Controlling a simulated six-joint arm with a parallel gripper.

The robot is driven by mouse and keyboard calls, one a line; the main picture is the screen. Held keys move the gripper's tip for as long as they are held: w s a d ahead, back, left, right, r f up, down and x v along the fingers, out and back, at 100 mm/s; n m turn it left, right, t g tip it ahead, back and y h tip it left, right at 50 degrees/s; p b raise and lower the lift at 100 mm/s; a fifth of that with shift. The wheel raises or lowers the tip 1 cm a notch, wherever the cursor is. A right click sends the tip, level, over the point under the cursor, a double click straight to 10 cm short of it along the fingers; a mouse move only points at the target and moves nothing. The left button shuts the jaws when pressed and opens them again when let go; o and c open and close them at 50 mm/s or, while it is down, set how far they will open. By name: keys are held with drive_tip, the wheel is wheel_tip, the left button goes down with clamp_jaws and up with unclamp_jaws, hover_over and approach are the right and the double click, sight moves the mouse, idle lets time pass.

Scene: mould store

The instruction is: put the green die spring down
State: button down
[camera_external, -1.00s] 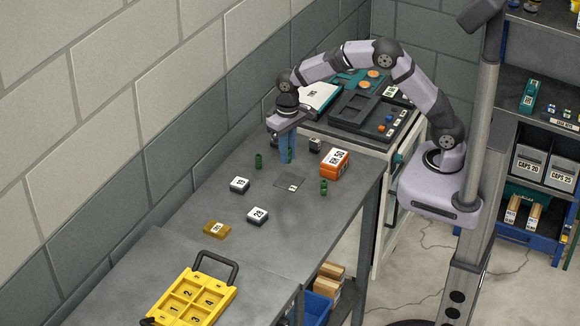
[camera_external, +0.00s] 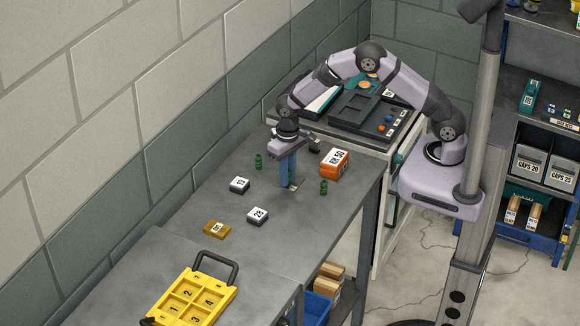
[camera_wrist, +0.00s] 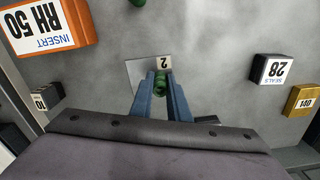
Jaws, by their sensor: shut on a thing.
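My gripper (camera_external: 288,186) points down over the bench, its blue fingers shut on a green die spring (camera_wrist: 160,84). In the wrist view the spring shows between the fingertips (camera_wrist: 160,90), in front of a grey square (camera_wrist: 138,70) with a white label reading 2. In the external view the fingers hide most of the square and the held spring. I cannot tell whether the spring touches the square. Two other green springs stand on the bench, one to the left (camera_external: 258,161) and one to the right (camera_external: 323,187).
An orange box (camera_external: 335,163) marked RH 50 stands right of my gripper. Two dark boxes with white tops (camera_external: 239,185) (camera_external: 257,216) and a mustard box (camera_external: 216,230) lie toward the front. A yellow numbered tray (camera_external: 193,298) is farther forward. Bare bench surrounds the square.

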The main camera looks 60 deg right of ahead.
drive_tip(key=shift+f, duration=0.2)
drive_tip(key=c, duration=1.7)
unclamp_jaws()
drive_tip(key=shift+r, duration=0.1)
wheel_tip(320, 180, up, 12)
drive_tip(key=b, duration=0.3)
drive_tip(key=shift+r+b, duration=0.15)
drive_tip(key=shift+b, duration=0.25)
drive_tip(key=shift+s+d, duration=0.1)
